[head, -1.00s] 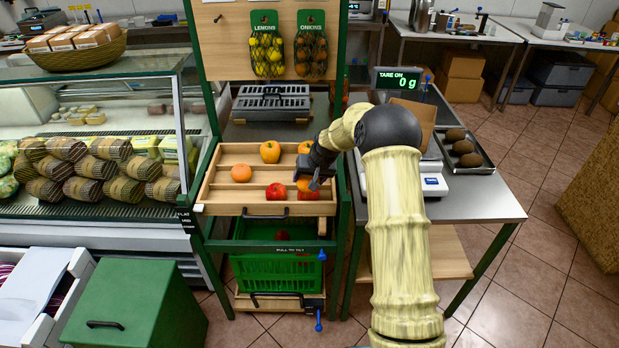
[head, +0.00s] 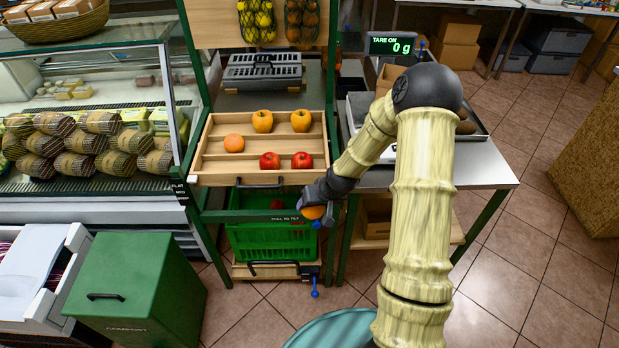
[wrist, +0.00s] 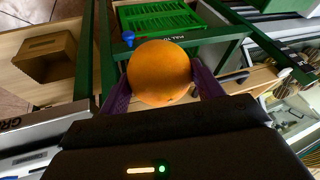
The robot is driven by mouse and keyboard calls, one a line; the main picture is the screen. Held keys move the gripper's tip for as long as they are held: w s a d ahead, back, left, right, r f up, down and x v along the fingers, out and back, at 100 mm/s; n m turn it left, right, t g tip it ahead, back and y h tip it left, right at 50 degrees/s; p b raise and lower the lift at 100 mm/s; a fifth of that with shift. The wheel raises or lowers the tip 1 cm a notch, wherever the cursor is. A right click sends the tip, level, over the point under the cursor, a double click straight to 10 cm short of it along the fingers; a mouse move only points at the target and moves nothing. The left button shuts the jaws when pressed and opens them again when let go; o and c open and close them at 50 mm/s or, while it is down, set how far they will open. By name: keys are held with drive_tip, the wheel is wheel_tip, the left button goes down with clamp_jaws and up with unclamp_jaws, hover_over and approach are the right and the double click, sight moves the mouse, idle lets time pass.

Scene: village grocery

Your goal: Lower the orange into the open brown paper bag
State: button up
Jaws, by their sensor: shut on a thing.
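My gripper (head: 318,203) is shut on an orange (head: 313,212) in front of the slatted tray, above and to the right of the green crate. In the wrist view the orange (wrist: 158,73) sits between the two dark fingers. A brown upright thing (head: 388,78), which looks like the paper bag, stands by the scale on the steel table. It is mostly hidden behind my arm, so its opening does not show. The held orange is well apart from it, lower and to the left.
The slatted wooden tray (head: 206,165) holds another orange (head: 234,143), two yellow fruits and two red apples. A green crate (head: 262,240) stands below. A brown box (wrist: 48,58) sits on the table's lower shelf.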

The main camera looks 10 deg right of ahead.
drive_tip(key=shift+n, duration=0.3)
drive_tip(key=s, duration=0.2)
drive_tip(key=s+f+p, duration=0.1)
drive_tip(key=s, duration=0.1)
drive_tip(key=shift+s, duration=0.4)
drive_tip(key=shift+d+f, duration=0.1)
